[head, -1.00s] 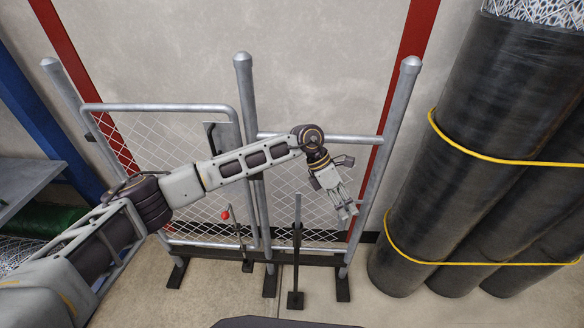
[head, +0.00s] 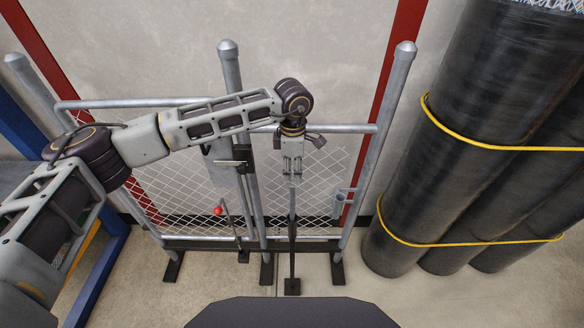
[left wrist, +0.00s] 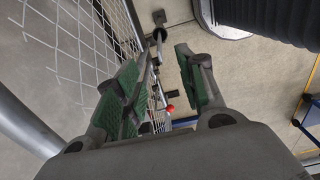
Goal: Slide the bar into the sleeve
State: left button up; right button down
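A thin upright bar (head: 292,218) stands in a black floor stand (head: 292,287) in front of a chain-link panel. My left gripper (head: 292,176) points down just over the bar's upper end. Its green-padded fingers (left wrist: 160,88) are apart in the left wrist view, with slender rods showing between and beyond them. I cannot tell whether the fingers touch the bar. A grey fitting (head: 345,196) sits by the right post; I cannot tell whether it is the sleeve. My right gripper is not in view.
A rod with a red knob (head: 218,211) stands left of the bar. A latch (head: 232,163) hangs by the middle post (head: 231,75). Large black rolls with yellow straps (head: 470,150) fill the right side. Open floor (head: 360,295) lies in front.

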aim_at(292, 189)
pick_arm(q)
jog(key=shift+f, duration=0.1)
notch_tip(292, 189, down, 5)
jog(key=shift+f+b, duration=0.15)
jog(key=shift+b, duration=0.6)
jog(key=shift+f+b, duration=1.95)
jog(key=shift+f, duration=0.05)
grip_shut()
